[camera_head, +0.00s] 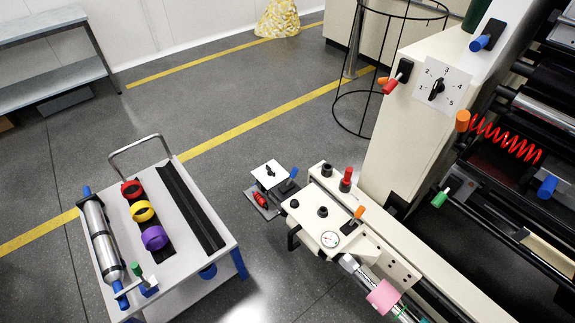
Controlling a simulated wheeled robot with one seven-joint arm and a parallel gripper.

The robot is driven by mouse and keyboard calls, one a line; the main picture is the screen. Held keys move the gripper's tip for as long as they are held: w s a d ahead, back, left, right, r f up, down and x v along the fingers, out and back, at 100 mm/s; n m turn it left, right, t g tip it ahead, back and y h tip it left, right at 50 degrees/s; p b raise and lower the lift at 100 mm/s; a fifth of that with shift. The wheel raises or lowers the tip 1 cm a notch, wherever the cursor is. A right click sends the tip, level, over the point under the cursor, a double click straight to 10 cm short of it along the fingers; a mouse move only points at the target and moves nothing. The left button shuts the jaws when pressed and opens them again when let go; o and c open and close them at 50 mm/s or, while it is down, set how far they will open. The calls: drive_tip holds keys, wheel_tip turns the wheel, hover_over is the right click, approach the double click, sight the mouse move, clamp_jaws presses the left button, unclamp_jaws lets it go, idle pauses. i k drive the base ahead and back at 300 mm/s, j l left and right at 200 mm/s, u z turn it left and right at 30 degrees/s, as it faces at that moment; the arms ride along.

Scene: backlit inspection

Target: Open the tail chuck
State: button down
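My gripper is not in this view. No part is clearly marked as the tail chuck, and I cannot tell which part it is. A metal shaft (352,266) comes out below the block and bears a pink ring (383,297). Beside the block is a small unit with a white dial plate (269,174), a blue-tipped lever (291,177) and a red part (261,199).
A cart (222,233) at left holds a metal cylinder (103,240) and red, yellow and purple rings. The cream machine (408,133) with a numbered dial (437,87) fills the right. A black wire stand (343,105) is behind.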

sight(319, 223)
drive_tip(key=i+j+u, duration=0.25)
drive_tip(key=i, duration=0.25)
drive_tip(key=i+j+u, duration=0.3)
drive_tip(key=i, duration=0.2)
